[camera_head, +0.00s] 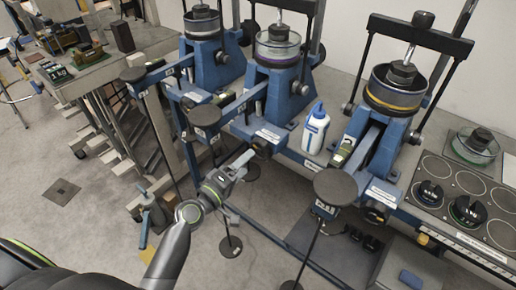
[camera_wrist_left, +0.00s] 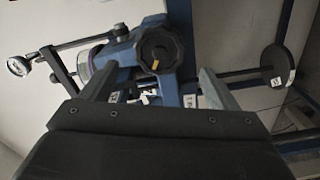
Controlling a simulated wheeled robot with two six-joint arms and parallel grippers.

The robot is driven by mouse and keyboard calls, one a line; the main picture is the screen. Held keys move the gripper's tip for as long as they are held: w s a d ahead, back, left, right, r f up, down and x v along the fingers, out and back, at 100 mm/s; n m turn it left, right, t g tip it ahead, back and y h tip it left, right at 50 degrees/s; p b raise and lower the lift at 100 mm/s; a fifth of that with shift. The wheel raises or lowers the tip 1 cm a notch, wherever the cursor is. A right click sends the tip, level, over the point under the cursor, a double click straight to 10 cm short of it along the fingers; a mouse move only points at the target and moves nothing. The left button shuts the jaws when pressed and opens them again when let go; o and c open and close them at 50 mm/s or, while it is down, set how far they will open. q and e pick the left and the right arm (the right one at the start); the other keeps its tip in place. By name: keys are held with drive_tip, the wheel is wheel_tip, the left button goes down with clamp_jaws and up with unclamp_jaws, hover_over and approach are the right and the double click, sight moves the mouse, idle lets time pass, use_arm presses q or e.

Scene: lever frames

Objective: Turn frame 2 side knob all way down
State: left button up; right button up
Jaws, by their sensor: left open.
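Three blue lever frames stand along the bench: a left one (camera_head: 214,62), a middle one (camera_head: 277,92) and a right one (camera_head: 374,137). I cannot read which is numbered 2. My left gripper (camera_head: 243,167) is open and empty, low in front of the middle frame, pointing towards a dark knob (camera_head: 263,148) at its front end. In the left wrist view, a black lobed knob (camera_wrist_left: 160,52) with a yellow mark sits ahead, between and beyond the open fingers of the left gripper (camera_wrist_left: 158,72), apart from them. My right gripper is in neither view.
A white-and-blue bottle (camera_head: 315,131) stands between the middle and right frames. Weights (camera_head: 468,209) lie on the right bench. The floor at left is mostly free.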

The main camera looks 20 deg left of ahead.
sight(259, 152)
use_arm(q)
drive_tip(key=x, duration=0.8)
drive_tip(key=shift+f, duration=0.1)
drive_tip(key=shift+c, duration=0.8)
drive_tip(key=c, duration=1.1)
drive_tip(key=shift+r+n+p, duration=0.25)
drive_tip(key=shift+n+p, duration=0.25)
drive_tip(key=shift+p, duration=0.2)
drive_tip(key=shift+n+p, duration=0.75)
drive_tip(key=shift+n, duration=0.35)
drive_tip(key=o, duration=0.9)
drive_tip(key=shift+f+n, duration=0.15)
drive_tip(key=shift+n, duration=0.35)
drive_tip(key=o, duration=0.4)
drive_tip(key=shift+w+f, duration=0.1)
drive_tip(key=shift+w, duration=0.05)
drive_tip(key=shift+c, duration=0.2)
